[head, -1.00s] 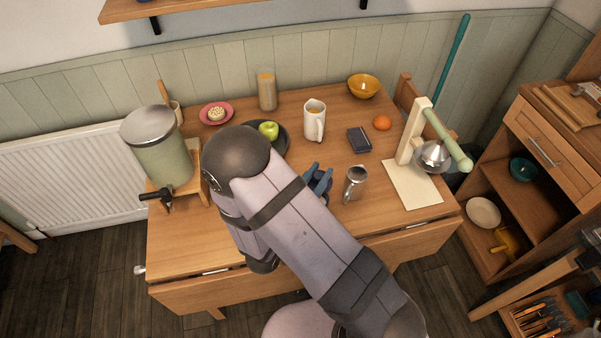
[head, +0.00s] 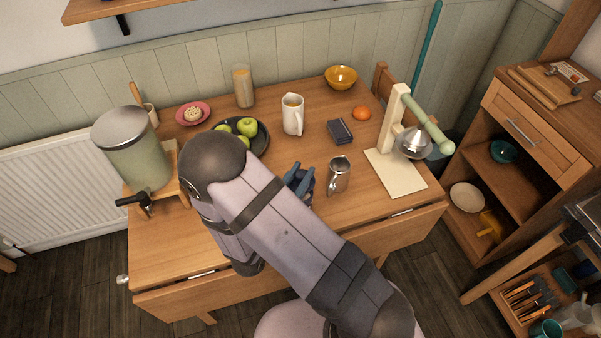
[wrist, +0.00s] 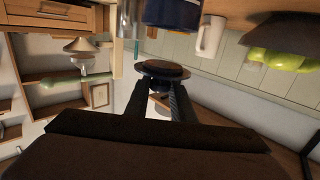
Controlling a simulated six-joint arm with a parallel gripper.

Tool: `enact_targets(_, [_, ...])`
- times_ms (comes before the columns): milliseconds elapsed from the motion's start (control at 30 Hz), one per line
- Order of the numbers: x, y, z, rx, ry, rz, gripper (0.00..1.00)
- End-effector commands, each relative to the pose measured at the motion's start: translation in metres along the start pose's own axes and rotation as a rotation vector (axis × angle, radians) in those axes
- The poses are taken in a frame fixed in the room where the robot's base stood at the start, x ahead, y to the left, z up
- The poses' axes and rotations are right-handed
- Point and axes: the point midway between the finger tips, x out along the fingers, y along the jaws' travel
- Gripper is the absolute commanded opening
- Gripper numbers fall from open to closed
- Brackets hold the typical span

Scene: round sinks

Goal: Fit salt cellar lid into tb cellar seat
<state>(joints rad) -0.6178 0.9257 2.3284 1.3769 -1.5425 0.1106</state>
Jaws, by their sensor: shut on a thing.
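The lid (wrist: 163,68), a dark round disc, is pinched between the fingertips of my gripper (wrist: 158,82) in the wrist view. A dark blue body (wrist: 172,14), which looks like the salt cellar, is cut off at the top edge of that tilted view, with a visible gap between it and the lid. In the head view my blue-grey gripper fingers (head: 299,180) are over the table, left of the steel jug.
A steel jug (head: 339,175) stands close to the right of my gripper. A dark plate (head: 262,143) with green apples, a white pitcher (head: 292,115) and a dark box (head: 340,132) lie behind. A cream press stand (head: 398,175) is at right. The front tabletop (head: 165,245) is bare at left.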

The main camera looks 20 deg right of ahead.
Motion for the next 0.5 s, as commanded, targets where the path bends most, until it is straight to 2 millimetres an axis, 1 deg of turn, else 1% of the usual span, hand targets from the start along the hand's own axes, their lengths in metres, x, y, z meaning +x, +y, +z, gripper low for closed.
enact_targets(33, [0.000,0.000,0.008,0.000,0.000,0.000,0.01])
enact_targets(200, [0.001,0.000,0.021,-0.001,0.000,0.000,0.01])
enact_targets(333, [0.001,0.000,0.028,-0.001,0.000,0.000,0.01])
enact_targets(500, [0.002,0.000,0.032,0.000,0.000,0.000,0.01])
